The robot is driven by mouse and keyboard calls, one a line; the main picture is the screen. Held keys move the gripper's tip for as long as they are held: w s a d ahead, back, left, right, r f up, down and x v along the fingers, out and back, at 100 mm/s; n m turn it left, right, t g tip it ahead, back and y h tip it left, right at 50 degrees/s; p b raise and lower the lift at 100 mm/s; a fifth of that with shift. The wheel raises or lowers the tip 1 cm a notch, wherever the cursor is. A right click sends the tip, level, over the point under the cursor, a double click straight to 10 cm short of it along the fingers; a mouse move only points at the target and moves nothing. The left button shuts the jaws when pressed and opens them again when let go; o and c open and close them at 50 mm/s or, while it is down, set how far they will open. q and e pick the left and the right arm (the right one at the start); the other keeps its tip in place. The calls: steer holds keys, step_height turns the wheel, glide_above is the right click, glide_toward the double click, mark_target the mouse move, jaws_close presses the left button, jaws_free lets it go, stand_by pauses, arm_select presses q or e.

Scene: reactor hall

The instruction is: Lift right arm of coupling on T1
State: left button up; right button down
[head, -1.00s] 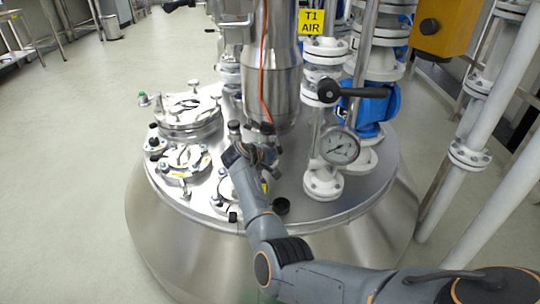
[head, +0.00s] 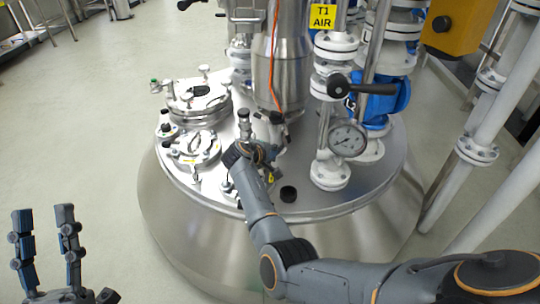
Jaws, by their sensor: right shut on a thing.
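The steel vessel (head: 185,235) has a domed lid crowded with fittings, below a yellow "T1 AIR" sign (head: 322,16). My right gripper (head: 268,150) is over the middle of the lid, at the foot of the steel cylinder (head: 278,80). It is shut on a small part of the coupling there. The gripper and wrist hide most of the coupling, so which arm is held and how far it is raised cannot be made out. My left gripper (head: 44,228) is at the lower left with its fingers upright and apart, empty, away from the vessel.
A pressure gauge (head: 348,138), a black-handled valve (head: 340,86) and white flanged pipes (head: 480,145) stand to the right. Clamped hatches (head: 197,100) lie to the left. A black cap (head: 288,194) sits in front. The left floor is open.

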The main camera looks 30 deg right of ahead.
steer(key=shift+s+a+f+p, duration=0.2)
steer(key=shift+s+a+p, duration=0.1)
steer(key=shift+a, duration=0.25)
steer(key=shift+s+a+f+p, duration=0.2)
steer(key=shift+s+a, duration=0.1)
steer(key=shift+a, duration=0.25)
arm_select(q)
steer(key=shift+w+f+g+y, duration=0.25)
steer(key=shift+w+f+g, duration=0.3)
steer(key=shift+f, duration=0.2)
steer(key=shift+w+f+g+y, duration=0.2)
steer(key=shift+w+f+g, duration=0.2)
steer(key=shift+f+g, duration=0.25)
steer(key=shift+w+f+g+y, duration=0.25)
steer(key=shift+w+f+g, duration=0.25)
steer(key=shift+f, duration=0.3)
arm_select(e)
steer(key=shift+s+a, duration=0.1)
steer(key=shift+a, duration=0.2)
arm_select(q)
steer(key=shift+r, duration=0.1)
arm_select(e)
steer(key=shift+r, duration=0.1)
